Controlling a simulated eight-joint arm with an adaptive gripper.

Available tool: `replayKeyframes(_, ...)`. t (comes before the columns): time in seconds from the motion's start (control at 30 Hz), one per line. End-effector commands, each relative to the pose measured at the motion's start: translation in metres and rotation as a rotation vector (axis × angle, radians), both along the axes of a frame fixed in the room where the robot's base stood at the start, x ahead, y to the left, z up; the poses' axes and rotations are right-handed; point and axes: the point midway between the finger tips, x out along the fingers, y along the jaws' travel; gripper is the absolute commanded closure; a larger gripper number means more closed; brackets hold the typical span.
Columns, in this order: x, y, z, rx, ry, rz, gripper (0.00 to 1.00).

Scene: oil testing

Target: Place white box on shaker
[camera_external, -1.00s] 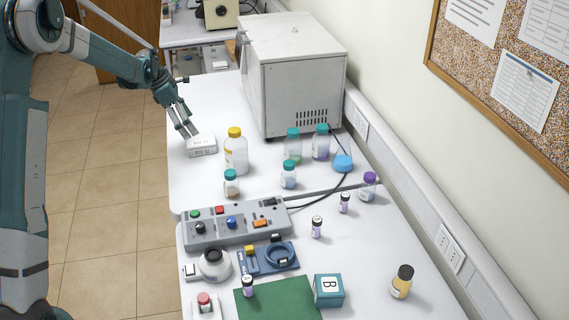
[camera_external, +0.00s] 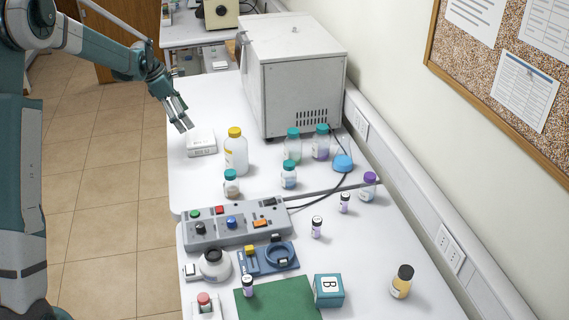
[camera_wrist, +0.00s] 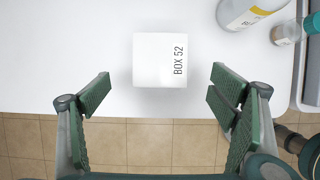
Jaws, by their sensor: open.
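The white box (camera_external: 201,142), a low square block, lies flat on the far white table near its left edge. In the wrist view the white box (camera_wrist: 152,60) shows its top, printed "BOX 52". My gripper (camera_external: 183,125) is open and empty, just left of the box and above it in the outside view. In the wrist view my gripper (camera_wrist: 161,80) has its two fingers wide apart, below the box on either side and not touching it. No label marks a shaker; a blue device with a round ring (camera_external: 279,254) on the near table may be it, but I cannot tell.
A yellow-capped bottle (camera_external: 236,152) stands close right of the box. Several teal-capped bottles and a large grey oven (camera_external: 290,80) stand further right.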

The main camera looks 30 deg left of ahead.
Motion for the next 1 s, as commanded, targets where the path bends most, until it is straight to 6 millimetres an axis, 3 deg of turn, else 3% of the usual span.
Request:
replayKeyframes(0.47,-0.004,-0.009,0.010,0.017,-0.012,-0.034,0.16)
replayKeyframes(1.0,-0.052,-0.089,0.092,0.178,-0.117,-0.339,0.16)
